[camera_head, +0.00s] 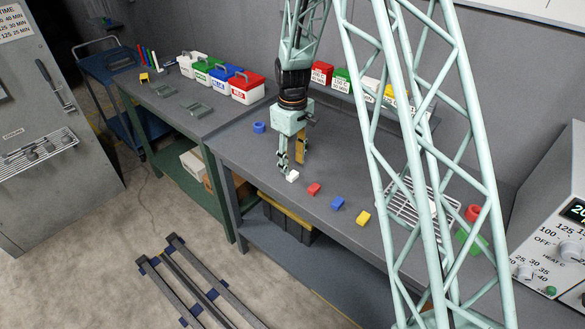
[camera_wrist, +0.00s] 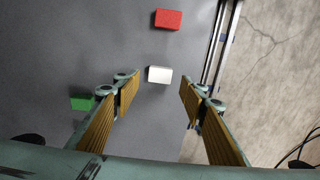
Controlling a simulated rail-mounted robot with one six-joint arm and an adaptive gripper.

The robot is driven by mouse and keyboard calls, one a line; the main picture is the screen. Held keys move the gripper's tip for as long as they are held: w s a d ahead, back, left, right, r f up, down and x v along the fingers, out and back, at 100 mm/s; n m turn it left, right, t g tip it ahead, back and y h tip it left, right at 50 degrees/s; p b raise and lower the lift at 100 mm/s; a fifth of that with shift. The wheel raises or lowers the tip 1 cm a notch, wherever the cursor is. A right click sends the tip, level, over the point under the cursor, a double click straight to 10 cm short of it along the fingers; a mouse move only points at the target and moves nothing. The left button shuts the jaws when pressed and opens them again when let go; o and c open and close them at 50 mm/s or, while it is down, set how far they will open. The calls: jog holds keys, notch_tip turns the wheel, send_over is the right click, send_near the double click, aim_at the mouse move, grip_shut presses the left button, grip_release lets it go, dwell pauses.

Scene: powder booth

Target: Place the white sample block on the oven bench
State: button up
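The white sample block (camera_head: 292,176) lies on the grey bench (camera_head: 262,172), near its front edge. In the wrist view the white block (camera_wrist: 160,75) sits centred ahead of the fingertips, with clear space on both sides. My gripper (camera_head: 291,162) is above the block, pointing down, with its fingers spread. The wrist view also shows my gripper (camera_wrist: 160,84) open and empty. A second bench (camera_head: 190,122) with a green lower shelf stands to the left; no label shows which bench is the oven bench.
Red (camera_head: 314,189), blue (camera_head: 337,202) and yellow (camera_head: 363,217) blocks lie along the front edge to the right. A wire rack (camera_head: 401,207) is partly hidden by my lattice column. The left bench holds labelled boxes (camera_head: 247,87) and grey trays (camera_head: 195,110).

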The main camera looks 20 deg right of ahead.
aim_at(292, 174)
notch_tip(292, 174, up, 7)
jog(key=shift+r, duration=0.15)
dwell(0.4)
dwell(0.7)
jog(key=s+r+m+t, duration=0.1)
jog(key=s+r+m, duration=0.1)
jog(key=s+r, duration=1.05)
jog(key=s+r+m+t, duration=0.1)
jog(key=s+r+m, duration=0.1)
jog(key=s+r, duration=1.05)
jog(key=s+r+m+t, duration=0.1)
jog(key=s+r, duration=0.2)
jog(key=s, duration=0.9)
jog(key=s+r+m, duration=0.2)
jog(key=s+r, duration=0.1)
jog(key=s, duration=0.9)
jog(key=shift+s+r+t, duration=0.15)
jog(key=shift+r+t, duration=0.25)
